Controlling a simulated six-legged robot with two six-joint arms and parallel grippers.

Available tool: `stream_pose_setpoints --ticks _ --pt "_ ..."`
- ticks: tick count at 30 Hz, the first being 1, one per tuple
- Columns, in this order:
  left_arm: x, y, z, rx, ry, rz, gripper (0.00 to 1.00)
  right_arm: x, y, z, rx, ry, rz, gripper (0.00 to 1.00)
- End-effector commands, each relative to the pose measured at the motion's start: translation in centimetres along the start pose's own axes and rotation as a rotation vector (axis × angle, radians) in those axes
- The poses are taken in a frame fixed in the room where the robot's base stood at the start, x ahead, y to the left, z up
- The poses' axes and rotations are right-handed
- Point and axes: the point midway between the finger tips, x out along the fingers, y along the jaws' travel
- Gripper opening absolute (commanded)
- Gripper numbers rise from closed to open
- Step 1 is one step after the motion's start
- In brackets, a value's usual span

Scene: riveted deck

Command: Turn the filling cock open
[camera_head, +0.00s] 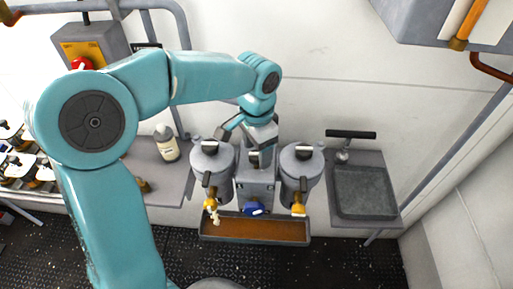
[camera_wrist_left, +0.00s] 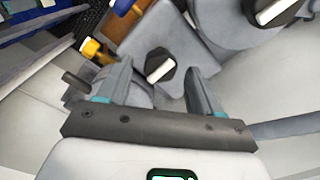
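A grey box (camera_head: 256,187) stands between two grey canisters. In the left wrist view, a black round knob with a white bar (camera_wrist_left: 160,67) sits on its top face (camera_wrist_left: 183,42); this may be the filling cock, but no label shows. My left gripper (camera_head: 246,142) is above and behind the box in the head view and partly hides its top. In the left wrist view its two fingers (camera_wrist_left: 158,75) are open, one on each side of the knob's line, with nothing held between them. Whether they touch anything cannot be told. My right gripper is not in view.
The left canister (camera_head: 212,170) and right canister (camera_head: 301,175) carry black-and-white knobs and yellow taps, close beside my gripper. A brown-bottomed trough (camera_head: 255,241) lies below. A white bottle (camera_head: 166,146) stands left; a grey sink (camera_head: 364,192) is right.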

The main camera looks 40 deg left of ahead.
Motion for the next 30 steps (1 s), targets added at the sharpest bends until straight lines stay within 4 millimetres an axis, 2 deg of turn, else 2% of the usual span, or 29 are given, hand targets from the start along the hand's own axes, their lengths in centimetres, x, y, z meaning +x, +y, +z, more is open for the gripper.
stream_pose_setpoints --ticks 6,10,24,30 --pt "0.0 0.0 0.1 0.001 -0.005 0.002 0.65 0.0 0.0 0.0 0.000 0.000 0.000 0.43" --pt "-1.4 0.0 0.0 0.002 -0.003 0.000 0.65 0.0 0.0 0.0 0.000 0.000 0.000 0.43" --pt "-13.1 0.0 -0.1 0.002 0.000 0.000 0.65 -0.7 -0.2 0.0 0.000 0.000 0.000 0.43" --pt "-15.8 0.1 -0.1 0.002 -0.002 0.000 0.65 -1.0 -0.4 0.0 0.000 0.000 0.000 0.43"
